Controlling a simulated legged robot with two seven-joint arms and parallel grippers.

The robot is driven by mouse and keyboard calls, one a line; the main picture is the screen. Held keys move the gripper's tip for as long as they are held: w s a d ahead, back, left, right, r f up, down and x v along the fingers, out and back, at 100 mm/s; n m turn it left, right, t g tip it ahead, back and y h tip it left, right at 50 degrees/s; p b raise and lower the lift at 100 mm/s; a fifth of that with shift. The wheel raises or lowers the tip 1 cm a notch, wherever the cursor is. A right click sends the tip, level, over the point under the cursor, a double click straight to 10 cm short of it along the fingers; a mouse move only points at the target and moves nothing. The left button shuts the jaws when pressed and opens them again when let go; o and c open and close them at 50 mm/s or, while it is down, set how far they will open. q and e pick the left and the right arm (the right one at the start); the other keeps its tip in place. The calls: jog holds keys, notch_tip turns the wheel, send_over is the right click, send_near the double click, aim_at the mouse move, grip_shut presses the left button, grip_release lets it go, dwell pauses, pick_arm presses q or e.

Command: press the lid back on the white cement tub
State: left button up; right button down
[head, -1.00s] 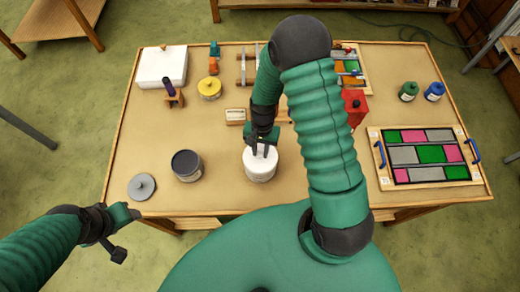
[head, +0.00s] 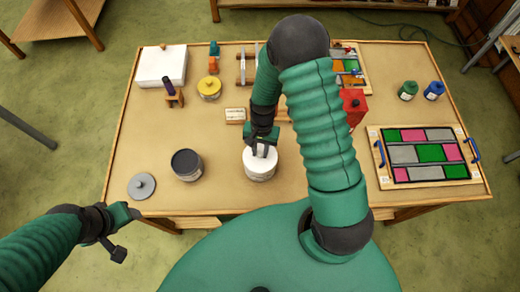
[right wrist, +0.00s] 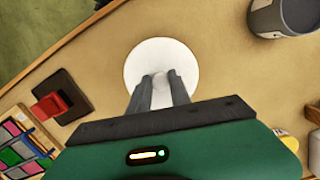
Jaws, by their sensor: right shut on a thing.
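The white cement tub (head: 259,174) stands upright near the table's front edge, left of my right arm. A round white lid (right wrist: 162,52) covers its top, seen from above in the right wrist view; I cannot tell whether it is fully seated. My right gripper (head: 263,150) points down at the lid. In the right wrist view its fingers (right wrist: 160,77) are shut on the lid's small middle knob, which they partly hide. My left gripper (head: 127,233) is open and empty, off the table's front left corner.
A dark grey tub (head: 187,165) and a grey lid with a knob (head: 142,186) lie to the left. A yellow-topped tub (head: 209,88) stands behind. The leaded panel (head: 426,156) lies at right, and a red block (head: 353,108) stands beside my arm. Bare table surrounds the white tub.

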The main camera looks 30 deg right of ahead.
jog(key=c, duration=1.1)
grip_release()
jog(key=shift+f+b, duration=0.7)
jog(key=shift+f, duration=0.3)
jog(key=shift+r, duration=0.15)
dwell(0.6)
jog(key=shift+o, duration=0.3)
jog(key=o, duration=0.6)
